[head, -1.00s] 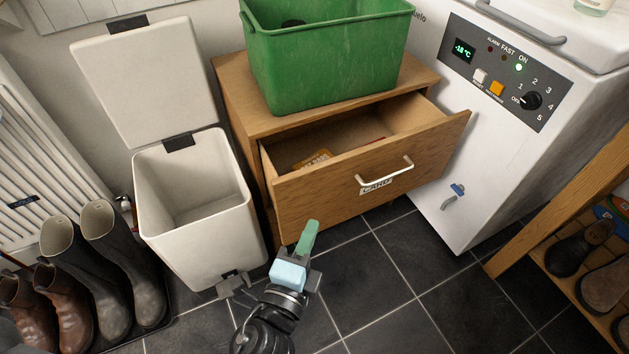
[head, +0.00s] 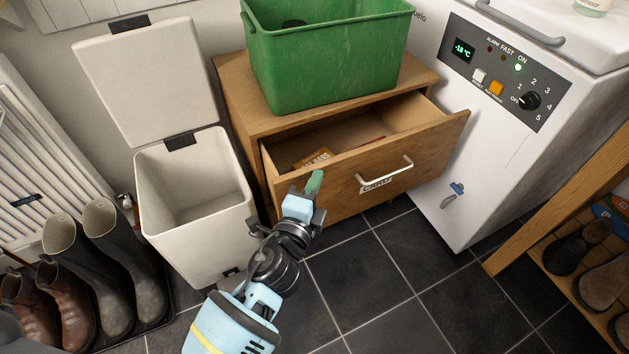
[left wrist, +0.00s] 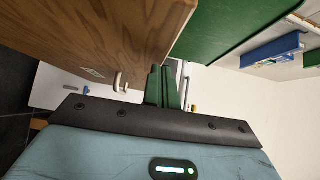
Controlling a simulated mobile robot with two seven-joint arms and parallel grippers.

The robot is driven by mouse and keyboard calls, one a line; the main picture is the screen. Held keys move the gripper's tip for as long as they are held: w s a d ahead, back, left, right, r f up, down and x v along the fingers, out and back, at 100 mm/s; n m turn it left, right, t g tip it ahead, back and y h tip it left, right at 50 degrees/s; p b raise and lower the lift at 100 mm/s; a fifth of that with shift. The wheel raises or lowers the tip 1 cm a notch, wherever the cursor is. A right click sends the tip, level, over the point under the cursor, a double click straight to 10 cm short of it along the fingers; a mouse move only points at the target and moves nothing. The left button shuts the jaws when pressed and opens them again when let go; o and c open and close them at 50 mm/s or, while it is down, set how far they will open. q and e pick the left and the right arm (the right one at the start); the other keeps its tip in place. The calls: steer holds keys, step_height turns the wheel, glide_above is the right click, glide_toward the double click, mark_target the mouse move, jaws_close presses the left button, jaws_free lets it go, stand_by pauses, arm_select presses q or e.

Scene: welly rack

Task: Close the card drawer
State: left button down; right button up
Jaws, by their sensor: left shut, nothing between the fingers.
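The card drawer (head: 350,188) is a wooden drawer pulled well out of its cabinet (head: 237,100). It has a pale bar handle (head: 385,174) and a label below it. A few small items, one of them orange-yellow (head: 313,158), lie inside. My left gripper (head: 314,183) is shut with green fingertips, in front of the drawer's front panel near its left end. I cannot tell whether it touches. In the left wrist view the green fingers (left wrist: 161,88) are together beside the wooden front (left wrist: 110,40), with the handle (left wrist: 120,82) beyond. My right gripper is not in view.
A green crate (head: 335,65) sits on the cabinet top. An open white bin (head: 195,205) stands left of the cabinet, with boots (head: 105,260) beside it. A white freezer (head: 480,170) stands to the right. Dark tiled floor (head: 385,270) in front is clear.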

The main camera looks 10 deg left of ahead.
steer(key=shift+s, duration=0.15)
arm_select(q)
steer(key=w+a, duration=0.5)
steer(key=w, duration=0.2)
steer(key=shift+w+a, duration=0.25)
steer(key=shift+w, duration=0.05)
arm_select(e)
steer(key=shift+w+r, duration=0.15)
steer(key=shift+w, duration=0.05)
arm_select(q)
steer(key=shift+s, duration=0.1)
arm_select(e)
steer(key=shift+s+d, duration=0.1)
